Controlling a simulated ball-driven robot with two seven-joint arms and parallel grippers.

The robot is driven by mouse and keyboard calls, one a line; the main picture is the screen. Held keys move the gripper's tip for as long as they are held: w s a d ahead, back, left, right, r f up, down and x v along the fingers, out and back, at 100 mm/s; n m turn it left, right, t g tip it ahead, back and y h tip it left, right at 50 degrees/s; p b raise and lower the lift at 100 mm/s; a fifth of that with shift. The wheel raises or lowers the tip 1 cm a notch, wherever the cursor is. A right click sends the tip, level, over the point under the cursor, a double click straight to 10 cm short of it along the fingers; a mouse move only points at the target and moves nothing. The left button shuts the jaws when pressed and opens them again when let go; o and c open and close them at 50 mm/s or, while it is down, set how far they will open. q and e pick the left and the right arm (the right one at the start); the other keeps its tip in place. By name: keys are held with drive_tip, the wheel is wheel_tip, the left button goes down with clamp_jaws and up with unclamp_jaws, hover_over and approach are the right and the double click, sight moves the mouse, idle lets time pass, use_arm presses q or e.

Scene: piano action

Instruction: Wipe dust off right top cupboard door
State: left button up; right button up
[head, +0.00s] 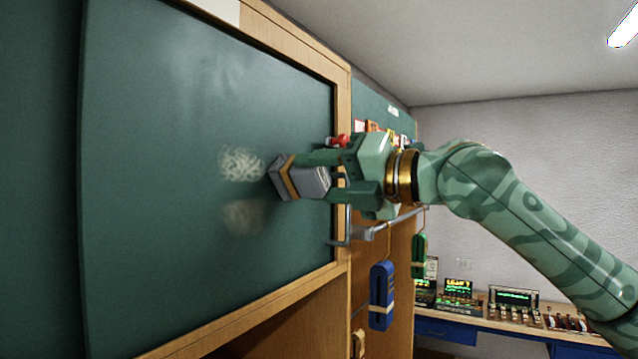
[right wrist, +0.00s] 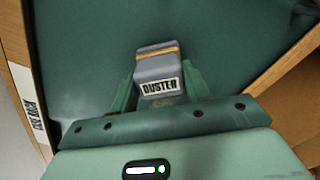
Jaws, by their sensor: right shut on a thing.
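The right top cupboard door (head: 150,130) is a large dark green panel in a light wood frame. A pale, scribbled dust patch (head: 241,164) shows on it, with a fainter brownish smudge (head: 243,215) below. My right gripper (head: 328,178) is shut on a grey duster (head: 300,178) with a tan band. The duster is just right of the dust patch, close to the door; I cannot tell if it touches. In the right wrist view the duster (right wrist: 158,72) sits between the fingers, its label reading "DUSTER". My left gripper is not in view.
A metal rail (head: 385,224) right of the door carries a hanging blue duster-like item (head: 381,296) and a green one (head: 419,254). Small red and orange things stand behind my gripper. A bench (head: 480,325) with lit devices is at the back right.

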drive_tip(key=shift+s+a+r, duration=0.1)
drive_tip(key=shift+s+r, duration=0.05)
drive_tip(key=shift+r, duration=0.35)
drive_tip(key=shift+s+a, duration=0.85)
drive_tip(key=shift+s, duration=0.3)
drive_tip(key=shift+s+a, duration=0.8)
drive_tip(key=shift+s, duration=0.35)
drive_tip(key=s+a, duration=0.1)
drive_tip(key=s, duration=0.1)
drive_tip(key=s+a, duration=0.2)
drive_tip(key=shift+s+a, duration=0.2)
drive_tip(key=shift+s, duration=0.15)
drive_tip(key=shift+v, duration=3)
drive_tip(key=shift+w, duration=0.1)
